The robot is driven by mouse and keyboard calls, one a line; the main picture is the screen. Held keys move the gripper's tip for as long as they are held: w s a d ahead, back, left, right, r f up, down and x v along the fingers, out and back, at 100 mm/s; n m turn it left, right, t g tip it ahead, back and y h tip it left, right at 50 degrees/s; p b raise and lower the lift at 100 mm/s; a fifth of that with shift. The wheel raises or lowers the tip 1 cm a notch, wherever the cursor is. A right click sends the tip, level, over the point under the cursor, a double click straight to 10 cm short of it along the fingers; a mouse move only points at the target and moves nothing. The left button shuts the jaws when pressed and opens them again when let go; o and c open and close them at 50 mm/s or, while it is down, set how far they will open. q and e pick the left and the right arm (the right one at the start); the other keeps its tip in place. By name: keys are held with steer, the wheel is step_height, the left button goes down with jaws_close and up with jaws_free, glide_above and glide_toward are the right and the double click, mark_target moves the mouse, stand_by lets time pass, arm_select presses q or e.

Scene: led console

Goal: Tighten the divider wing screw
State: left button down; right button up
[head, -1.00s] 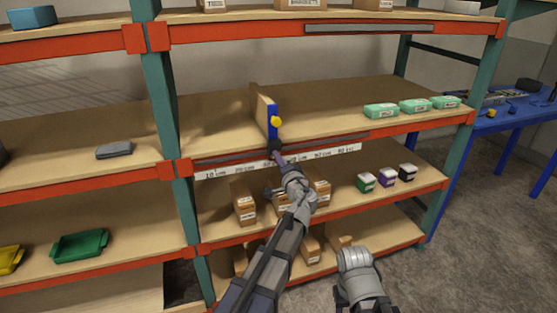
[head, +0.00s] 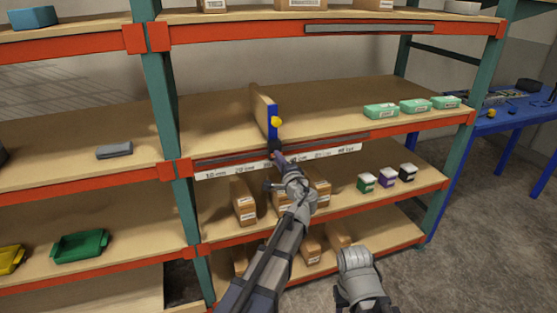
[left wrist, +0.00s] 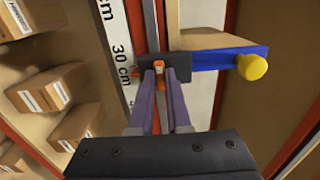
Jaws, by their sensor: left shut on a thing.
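The divider (head: 262,108) is an upright wooden panel on the middle shelf, with a blue front edge (left wrist: 215,58) and a yellow knob (left wrist: 252,67). At its foot, by the shelf's front rail, is a dark clamp block (left wrist: 180,66). The orange wing screw (left wrist: 158,84) sits at this block. My left gripper (head: 277,155) reaches up to the foot of the divider. In the left wrist view, its two purple fingers (left wrist: 158,78) are shut on the wing screw, one on each side. The head view does not show the screw clearly.
A scale strip (head: 330,154) with cm marks runs along the shelf's front. Cartons (head: 243,200) stand on the shelf below, with several small boxes (head: 387,177) to their right. Green boxes (head: 415,106) sit right of the divider. The shelf between is clear.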

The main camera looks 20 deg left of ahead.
arm_select(q)
steer(key=c, duration=0.9)
jaws_free()
steer(key=shift+o, duration=0.2)
steer(key=v, duration=0.8)
steer(key=shift+w, duration=0.1)
steer(key=s+d+f+n+g+h, duration=0.1)
steer(key=s+f+n+g+h, duration=0.2)
steer(key=s+f+n+g, duration=0.8)
steer(key=s+d+f+m+g+h, duration=0.25)
steer(key=s+d+f, duration=0.25)
steer(key=s, duration=0.3)
steer(key=s+d+f+m+g+h, duration=0.1)
steer(key=s+d+f+h, duration=0.2)
steer(key=s+d+f, duration=0.4)
step_height(320, 180, up, 14)
steer(key=s+a+p, duration=0.1)
steer(key=s+p, duration=0.1)
steer(key=p, duration=1.1)
steer(key=shift+s+r+g, duration=0.15)
steer(key=shift+r+g, duration=0.05)
steer(key=shift+g, duration=0.15)
